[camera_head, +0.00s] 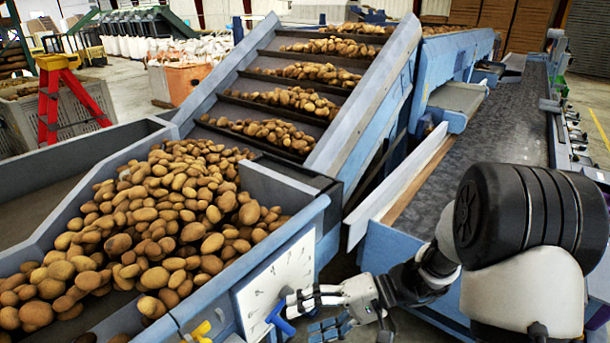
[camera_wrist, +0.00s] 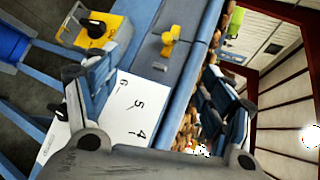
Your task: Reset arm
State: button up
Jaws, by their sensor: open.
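My gripper (camera_head: 304,312) is at the lower middle of the head view, beside the white dial plate (camera_head: 268,283) on the hopper's blue side. A blue handle (camera_head: 280,320) on the plate shows close to the fingertips; I cannot tell from this view whether they touch. In the wrist view my gripper (camera_wrist: 160,82) has its two fingers spread wide apart with nothing held between them. The dial plate (camera_wrist: 135,112) with the numbers 4, 5 and 6 lies beyond the gap, partly covered by the left finger and the palm.
The hopper (camera_head: 300,183) full of potatoes (camera_head: 170,215) stands left of my arm, with an inclined conveyor (camera_head: 365,95) behind it. A dark belt (camera_head: 490,125) runs along the right. A yellow handle (camera_wrist: 171,42) and a yellow box (camera_wrist: 92,32) with a black knob are near the plate.

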jog(key=s+d+r+t+h, duration=0.6)
jog(key=s+d+r+h, duration=0.7)
jog(key=s, duration=0.3)
jog(key=shift+s+d, duration=0.15)
jog(key=shift+s, duration=0.25)
